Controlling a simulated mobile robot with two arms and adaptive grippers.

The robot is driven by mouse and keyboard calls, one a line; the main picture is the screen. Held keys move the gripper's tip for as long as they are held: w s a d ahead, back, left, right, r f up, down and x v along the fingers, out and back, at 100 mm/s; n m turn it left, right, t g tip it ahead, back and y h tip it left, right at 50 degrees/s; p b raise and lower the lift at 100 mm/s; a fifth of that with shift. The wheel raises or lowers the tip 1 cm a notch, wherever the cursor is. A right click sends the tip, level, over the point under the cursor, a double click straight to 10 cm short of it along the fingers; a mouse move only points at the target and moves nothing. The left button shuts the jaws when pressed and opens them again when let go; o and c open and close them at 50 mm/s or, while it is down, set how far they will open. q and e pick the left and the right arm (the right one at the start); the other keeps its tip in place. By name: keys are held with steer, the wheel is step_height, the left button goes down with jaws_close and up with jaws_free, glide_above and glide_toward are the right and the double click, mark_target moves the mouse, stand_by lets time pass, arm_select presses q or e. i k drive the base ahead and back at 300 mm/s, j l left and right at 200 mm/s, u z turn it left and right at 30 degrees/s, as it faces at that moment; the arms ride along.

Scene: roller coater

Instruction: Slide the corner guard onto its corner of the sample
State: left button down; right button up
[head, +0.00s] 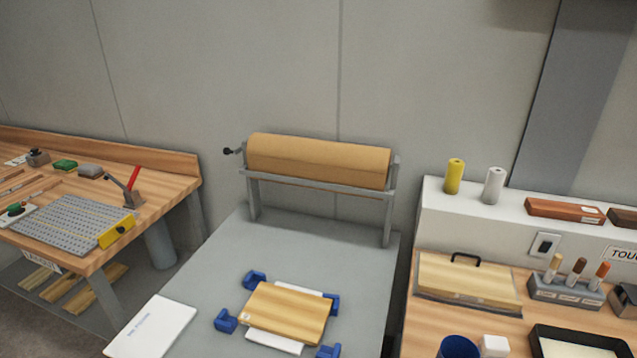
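The sample is a light wooden board (285,313) on the grey table, over a white piece that shows past its far and near edges. Several blue corner guards surround it. The far-left guard (254,280) and the far-right guard (332,302) sit close against their corners; I cannot tell how fully they are seated. The near-left guard (225,321) stands apart, left of its corner. The near-right guard (328,351) lies by the near-right corner, seemingly a little off it, at the picture's bottom edge. Neither of my grippers is in view.
A brown paper roll (318,162) on a grey stand is at the back of the grey table (290,245). A white pad (153,328) lies at its left edge. Wooden benches with tools flank it; a blue cup (459,347) is on the right one.

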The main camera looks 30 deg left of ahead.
mark_target(253, 279)
steer(key=u, duration=1.4)
